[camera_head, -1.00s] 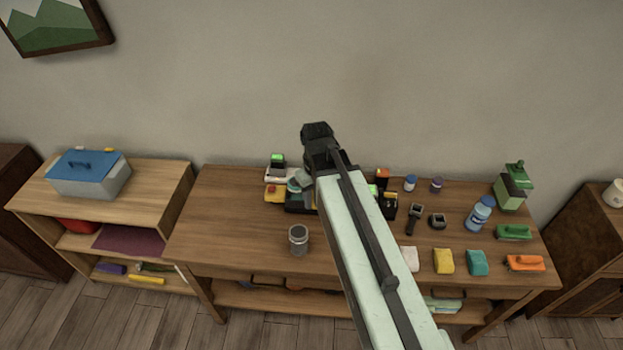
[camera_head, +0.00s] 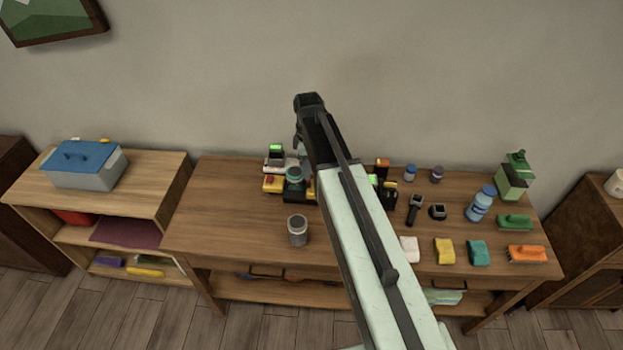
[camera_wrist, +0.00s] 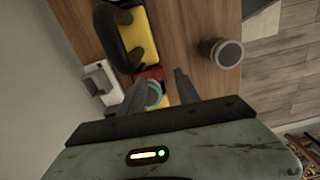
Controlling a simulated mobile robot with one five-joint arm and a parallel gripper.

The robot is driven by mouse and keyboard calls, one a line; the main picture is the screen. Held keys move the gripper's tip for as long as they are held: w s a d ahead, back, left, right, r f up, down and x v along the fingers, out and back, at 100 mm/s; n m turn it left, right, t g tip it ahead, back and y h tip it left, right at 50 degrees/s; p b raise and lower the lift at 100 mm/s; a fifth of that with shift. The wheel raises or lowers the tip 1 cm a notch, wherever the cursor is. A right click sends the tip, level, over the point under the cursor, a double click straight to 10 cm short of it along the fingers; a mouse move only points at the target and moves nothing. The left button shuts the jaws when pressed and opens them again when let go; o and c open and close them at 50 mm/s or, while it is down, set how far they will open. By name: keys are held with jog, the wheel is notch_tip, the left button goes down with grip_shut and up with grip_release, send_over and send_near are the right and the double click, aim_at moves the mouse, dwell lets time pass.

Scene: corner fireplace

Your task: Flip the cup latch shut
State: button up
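A grey metal-looking cup with a dark top (camera_head: 298,230) stands upright near the table's front edge; it also shows in the wrist view (camera_wrist: 222,52). A teal round-topped piece on a dark body (camera_head: 294,176) stands among the devices at the back of the table. Its teal part (camera_wrist: 154,92) shows beyond and between my fingers in the wrist view. I cannot tell which part is the cup latch. My gripper (camera_wrist: 160,92) is open, its two fingers apart, with nothing seen held. In the head view my arm largely hides it above the devices.
A white device with a green screen (camera_head: 276,155) and a yellow-and-red item (camera_head: 273,184) stand close by. Blocks, brushes and bottles fill the table's right side. The table's left part (camera_head: 215,210) is clear. The wall is close behind.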

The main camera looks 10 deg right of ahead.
notch_tip(320, 180, down, 2)
jog(key=shift+f+b, duration=0.2)
jog(key=shift+b, duration=0.35)
jog(key=shift+r, duration=0.15)
